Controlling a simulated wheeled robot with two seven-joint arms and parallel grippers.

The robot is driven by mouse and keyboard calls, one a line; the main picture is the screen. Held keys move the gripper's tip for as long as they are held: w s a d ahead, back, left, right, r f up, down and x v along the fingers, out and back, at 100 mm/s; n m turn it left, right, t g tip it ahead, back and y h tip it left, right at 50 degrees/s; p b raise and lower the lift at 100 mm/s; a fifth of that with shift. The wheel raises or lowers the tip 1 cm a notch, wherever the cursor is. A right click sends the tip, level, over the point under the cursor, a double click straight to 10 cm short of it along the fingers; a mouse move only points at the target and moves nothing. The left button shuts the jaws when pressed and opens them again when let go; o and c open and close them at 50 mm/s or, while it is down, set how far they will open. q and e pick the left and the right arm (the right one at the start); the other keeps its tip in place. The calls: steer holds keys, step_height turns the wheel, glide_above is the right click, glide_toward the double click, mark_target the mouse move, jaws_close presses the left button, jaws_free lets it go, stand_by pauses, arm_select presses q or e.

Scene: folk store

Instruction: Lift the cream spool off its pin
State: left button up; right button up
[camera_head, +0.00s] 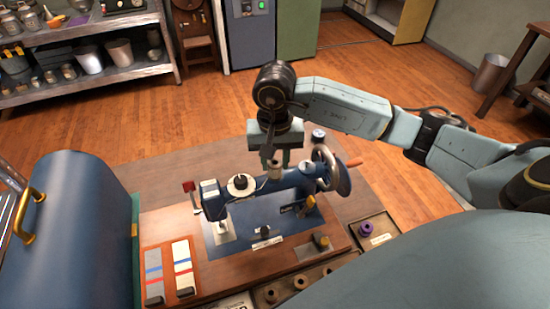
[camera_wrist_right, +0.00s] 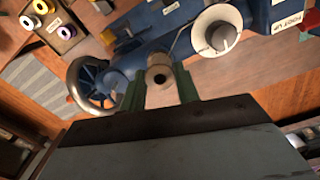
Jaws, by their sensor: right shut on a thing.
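My right gripper (camera_head: 273,163) reaches down over the blue sewing machine (camera_head: 285,184), near its handwheel end. In the right wrist view its two green fingers (camera_wrist_right: 160,88) are shut on the cream spool (camera_wrist_right: 160,76), one on each side, with the spool's dark centre hole facing the camera. The spool also shows in the head view (camera_head: 275,172), just below the fingers and close above the machine's arm. The pin is hidden, so I cannot tell whether the spool is still around it. My left gripper is not in view.
The machine's handwheel (camera_head: 333,169) is close to the right of the gripper. A round dial (camera_wrist_right: 217,31) sits on the machine beside it. A labelled tray (camera_head: 388,235) holds a purple spool (camera_head: 366,228) at the right. A blue rounded cover (camera_head: 82,220) with a brass handle stands left.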

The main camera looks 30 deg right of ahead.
steer(key=shift+r+p, duration=1.55)
steer(key=shift+r, duration=1.75)
steer(key=shift+a, duration=0.1)
